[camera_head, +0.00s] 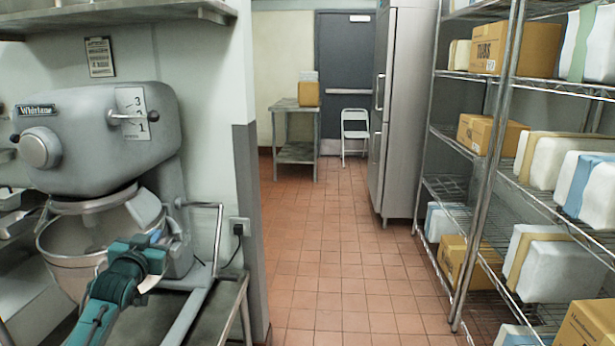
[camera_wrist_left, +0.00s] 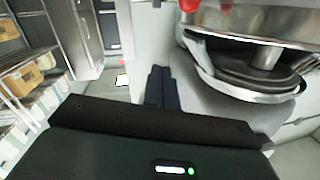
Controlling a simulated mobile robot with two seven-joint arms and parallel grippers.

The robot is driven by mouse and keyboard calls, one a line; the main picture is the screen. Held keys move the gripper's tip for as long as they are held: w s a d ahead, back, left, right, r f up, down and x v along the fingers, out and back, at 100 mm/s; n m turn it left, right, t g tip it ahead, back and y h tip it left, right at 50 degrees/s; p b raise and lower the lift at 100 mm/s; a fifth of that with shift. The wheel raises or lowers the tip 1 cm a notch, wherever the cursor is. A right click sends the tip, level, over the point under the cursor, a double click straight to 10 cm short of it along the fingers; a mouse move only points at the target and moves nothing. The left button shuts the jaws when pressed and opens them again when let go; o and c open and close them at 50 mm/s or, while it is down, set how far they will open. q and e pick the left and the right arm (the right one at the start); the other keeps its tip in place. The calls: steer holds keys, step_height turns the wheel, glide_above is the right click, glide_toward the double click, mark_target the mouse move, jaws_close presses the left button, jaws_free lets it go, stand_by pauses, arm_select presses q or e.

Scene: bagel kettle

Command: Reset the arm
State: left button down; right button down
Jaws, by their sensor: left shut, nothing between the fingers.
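My left arm, teal and dark, reaches in from the lower left in the head view, and my left gripper (camera_head: 156,240) is in front of the mixer's bowl area. In the left wrist view the two dark fingers of the left gripper (camera_wrist_left: 161,72) lie together, shut with nothing between them. The large grey stand mixer (camera_head: 95,140) fills the left of the head view. Its metal bowl (camera_head: 75,245) hangs under the head, partly hidden by my arm. The bowl also shows in the left wrist view (camera_wrist_left: 250,85), to the right of the fingers. My right gripper is not in view.
A wall corner (camera_head: 248,200) stands right of the mixer. A tiled aisle (camera_head: 335,260) runs clear to a grey door (camera_head: 345,65), a small table (camera_head: 295,125) and a white folding chair (camera_head: 355,130). A steel fridge (camera_head: 400,110) and wire shelves (camera_head: 490,170) with boxes line the right.

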arm_select(q)
steer(key=s+d+f+m+g+h, duration=0.1)
steer(key=s+d+f+g, duration=0.1)
steer(key=s+d+f, duration=0.55)
steer(key=s+d+f+m+g+h, duration=0.15)
steer(key=s+d+f, duration=0.25)
steer(key=s+f, duration=0.6)
steer(key=s+d+f+g, duration=0.1)
steer(key=s+d+f, duration=0.2)
steer(key=s, duration=0.4)
steer(key=s+d+f+g+h, duration=0.1)
steer(key=s+d+f, duration=0.2)
steer(key=s, duration=0.4)
steer(key=s+d+f+n+g+h, duration=0.1)
steer(key=s+d+f, duration=0.2)
steer(key=s, duration=0.5)
steer(key=shift+d, duration=0.3)
steer(key=shift+s+h, duration=0.1)
steer(key=shift+h, duration=0.15)
